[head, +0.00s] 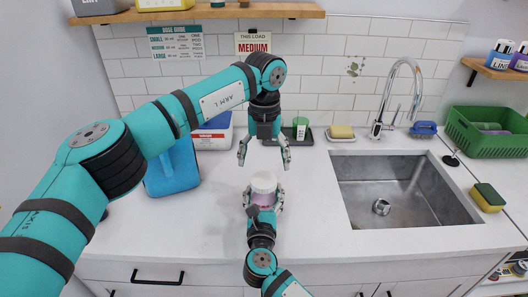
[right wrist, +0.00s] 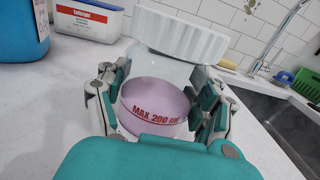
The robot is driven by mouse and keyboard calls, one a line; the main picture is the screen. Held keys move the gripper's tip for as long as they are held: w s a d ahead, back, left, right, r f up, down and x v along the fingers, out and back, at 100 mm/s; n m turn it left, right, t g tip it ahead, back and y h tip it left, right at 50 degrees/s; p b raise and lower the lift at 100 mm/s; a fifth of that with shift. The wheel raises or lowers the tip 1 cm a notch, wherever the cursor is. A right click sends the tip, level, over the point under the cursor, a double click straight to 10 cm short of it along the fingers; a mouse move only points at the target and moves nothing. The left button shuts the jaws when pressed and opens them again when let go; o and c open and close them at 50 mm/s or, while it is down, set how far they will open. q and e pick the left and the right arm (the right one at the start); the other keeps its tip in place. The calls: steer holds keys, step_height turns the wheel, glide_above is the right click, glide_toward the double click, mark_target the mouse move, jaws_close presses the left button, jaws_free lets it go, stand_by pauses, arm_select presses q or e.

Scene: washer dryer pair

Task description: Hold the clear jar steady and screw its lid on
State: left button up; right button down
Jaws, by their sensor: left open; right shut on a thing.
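The clear jar (head: 264,201) stands on the white counter with a pink-purple band or fill low in it. The right wrist view shows red "MAX 200" lettering on the jar (right wrist: 155,112). The white ribbed lid (head: 264,182) sits on the jar's mouth; it also shows in the right wrist view (right wrist: 180,36). I cannot tell how far it is threaded. My right gripper (head: 263,203) is shut on the jar's sides, a finger on each side (right wrist: 160,105). My left gripper (head: 264,160) points down, open and empty, above and just behind the lid.
The sink (head: 405,190) lies right; the counter around the jar is clear.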

mark_target(264, 179)
arm_select(q)
steer(key=shift+f, duration=3.1)
steer(key=c, duration=1.2)
steer(key=m, duration=0.4)
steer(key=shift+m, duration=0.3)
steer(key=shift+c, duration=0.2)
steer(key=m, duration=0.3)
steer(key=shift+m, duration=0.3)
steer(key=o, duration=1.4)
steer(key=shift+c, duration=0.2)
step_height(264, 179, up, 12)
